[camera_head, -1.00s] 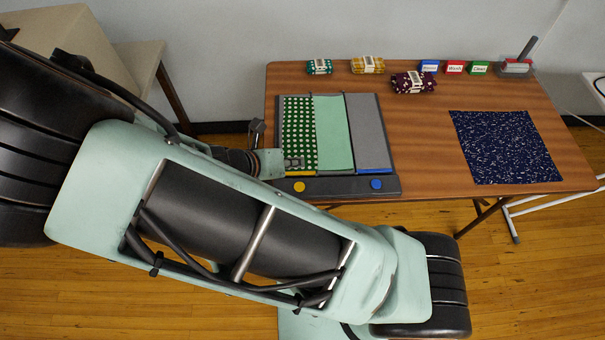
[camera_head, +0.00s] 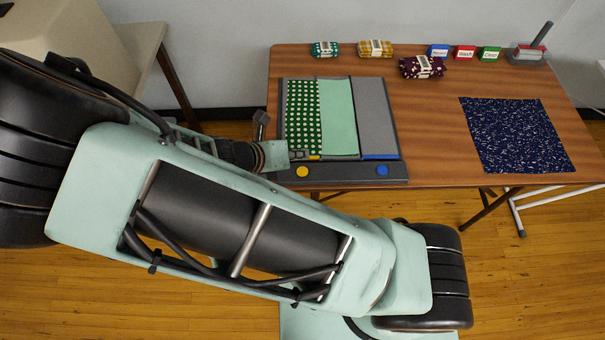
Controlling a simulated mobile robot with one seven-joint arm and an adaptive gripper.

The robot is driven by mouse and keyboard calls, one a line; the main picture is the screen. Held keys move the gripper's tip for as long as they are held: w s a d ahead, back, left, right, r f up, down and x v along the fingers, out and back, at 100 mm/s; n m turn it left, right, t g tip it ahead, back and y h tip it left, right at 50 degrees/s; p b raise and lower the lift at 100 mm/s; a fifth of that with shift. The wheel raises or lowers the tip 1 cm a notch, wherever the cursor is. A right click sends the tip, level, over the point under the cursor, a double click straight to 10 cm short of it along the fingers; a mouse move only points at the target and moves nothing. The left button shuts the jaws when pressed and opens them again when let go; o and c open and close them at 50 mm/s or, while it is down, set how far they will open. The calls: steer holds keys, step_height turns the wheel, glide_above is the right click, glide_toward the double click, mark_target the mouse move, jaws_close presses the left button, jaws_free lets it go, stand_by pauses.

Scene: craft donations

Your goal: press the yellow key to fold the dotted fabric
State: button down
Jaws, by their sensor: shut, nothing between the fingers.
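The yellow key (camera_head: 302,171) is a round button at the left of the folding board's dark front strip. The dotted fabric (camera_head: 302,110), dark green with white dots, lies flat on the left panel of the grey folding board (camera_head: 375,115). A plain pale green piece (camera_head: 338,125) lies beside it on the middle panel; I cannot tell whether the two are joined. My gripper (camera_head: 303,155) is shut and empty, at the fabric's front edge just behind the yellow key. Its fingertips are small, and contact with the board cannot be made out.
A blue key (camera_head: 382,171) sits at the strip's right. A navy speckled cloth (camera_head: 516,134) lies flat on the right of the table. Banded fabric bundles (camera_head: 422,67), coloured label blocks (camera_head: 464,52) and a handled tool (camera_head: 530,52) stand along the back. Bare wood separates board and cloth.

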mark_target(300, 173)
steer(key=shift+f+b, duration=1.45)
steer(key=shift+f, duration=1)
steer(key=shift+f, duration=0.15)
steer(key=shift+f, duration=0.25)
